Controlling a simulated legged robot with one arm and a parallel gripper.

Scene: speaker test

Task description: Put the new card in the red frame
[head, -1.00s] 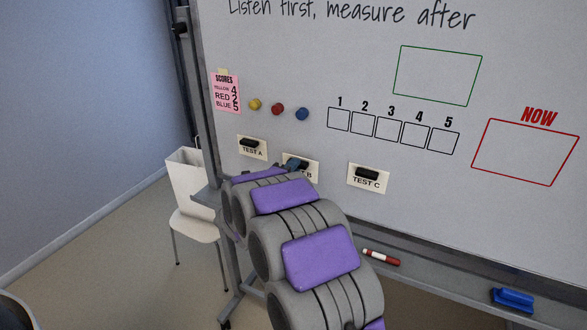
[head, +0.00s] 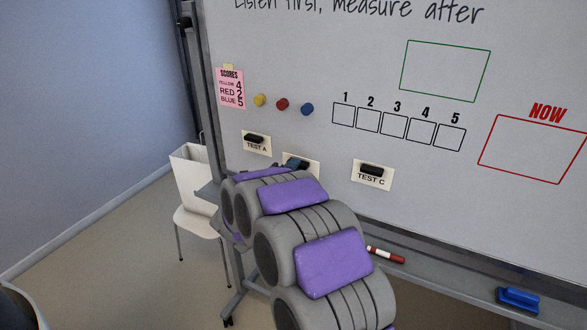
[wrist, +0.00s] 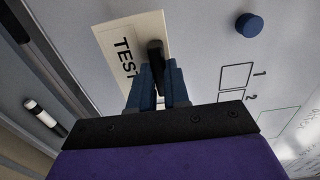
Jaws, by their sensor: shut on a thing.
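My gripper (head: 293,163) reaches the whiteboard at the middle card, TEST B (head: 314,166), mostly hidden behind my arm in the head view. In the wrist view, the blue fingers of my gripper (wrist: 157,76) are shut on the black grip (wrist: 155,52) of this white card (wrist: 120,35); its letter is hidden. The card looks flat against the board; I cannot tell whether it touches. The red frame (head: 487,139), under the word NOW, is empty at the board's right. TEST A (head: 257,149) and TEST C (head: 373,181) hang either side, each with a black grip.
Above the cards are yellow, red and blue round magnets (head: 307,109), several empty numbered boxes (head: 396,125) and an empty green frame (head: 404,65). The ledge below holds a red marker (head: 386,255) and a blue eraser (head: 518,298). A chair (head: 202,222) with a white bin stands left.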

